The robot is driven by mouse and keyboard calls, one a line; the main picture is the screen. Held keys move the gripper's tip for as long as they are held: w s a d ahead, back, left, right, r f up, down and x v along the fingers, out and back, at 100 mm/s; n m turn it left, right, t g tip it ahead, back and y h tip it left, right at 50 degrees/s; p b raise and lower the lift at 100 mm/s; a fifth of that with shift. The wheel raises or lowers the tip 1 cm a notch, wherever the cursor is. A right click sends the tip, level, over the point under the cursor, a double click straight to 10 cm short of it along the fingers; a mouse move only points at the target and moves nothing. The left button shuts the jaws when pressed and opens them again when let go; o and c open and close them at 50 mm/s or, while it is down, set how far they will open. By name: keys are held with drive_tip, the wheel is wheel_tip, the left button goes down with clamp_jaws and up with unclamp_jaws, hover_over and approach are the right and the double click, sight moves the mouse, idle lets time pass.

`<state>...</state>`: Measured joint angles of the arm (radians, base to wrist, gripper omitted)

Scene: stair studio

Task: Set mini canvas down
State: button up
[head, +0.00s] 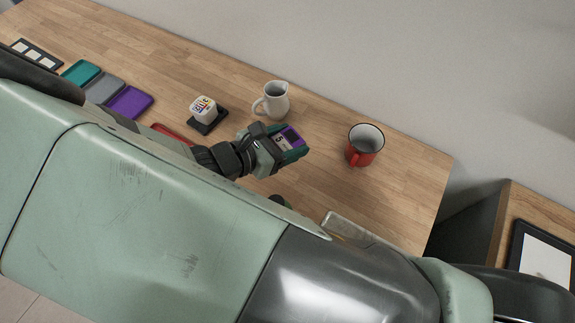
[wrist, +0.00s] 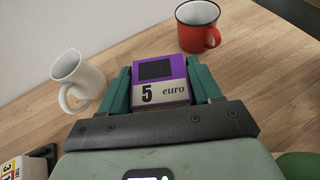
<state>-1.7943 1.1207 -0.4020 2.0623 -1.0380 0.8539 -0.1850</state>
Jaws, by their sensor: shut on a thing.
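The mini canvas (wrist: 160,72) is a small purple block with a dark square on it and a pale band reading "5 euro". In the head view my gripper (head: 289,143) is over the wooden table (head: 325,185), between a white jug and a red mug. I cannot tell whether the canvas touches the table.
The white jug (head: 273,101) stands behind my gripper, the red mug (head: 364,146) to its right. A white lettered cube (head: 203,109) sits on a black base. Teal (head: 80,73), grey (head: 104,88) and purple (head: 129,102) trays lie left. Bare wood lies around the mug.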

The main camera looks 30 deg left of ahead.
sight(287, 169)
wheel_tip(287, 169, down, 10)
drive_tip(key=shift+s+r, duration=0.1)
drive_tip(key=shift+r, duration=0.1)
drive_tip(key=shift+f, duration=0.1)
drive_tip(key=o, duration=1.1)
drive_tip(key=shift+o, duration=0.2)
drive_tip(key=v, duration=0.7)
drive_tip(key=shift+s, duration=0.2)
